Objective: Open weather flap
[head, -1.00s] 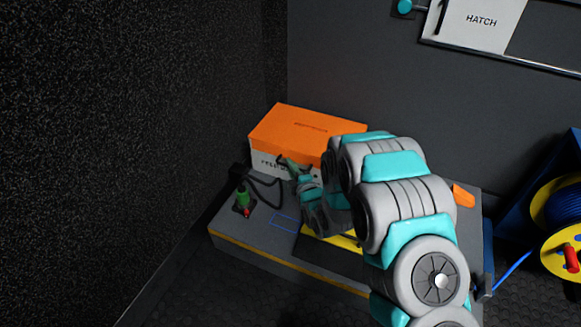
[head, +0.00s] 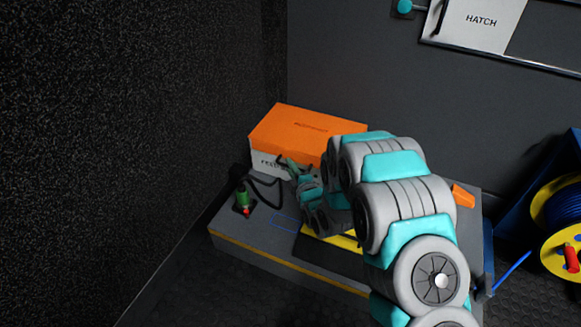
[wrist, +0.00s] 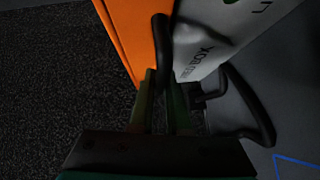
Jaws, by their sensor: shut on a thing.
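The orange flap (head: 308,130) lies over the top of a white box (head: 262,163) against the back wall and looks closed. In the wrist view the orange flap (wrist: 128,35) is at upper left and the lettered white box (wrist: 205,45) at upper right. My gripper (head: 285,163) is at the box's front. In the wrist view its green fingers (wrist: 161,85) are shut on a dark, rounded bar (wrist: 161,45) at the flap's edge, apparently its handle. The fingertips are dim, and my arm hides the box's right part.
A green connector (head: 242,197) with a red light and black cable stands left on the grey platform (head: 225,222). A blue outline marks the platform. A cable reel (head: 562,215) stands right, and a hatch panel (head: 480,22) is on the wall.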

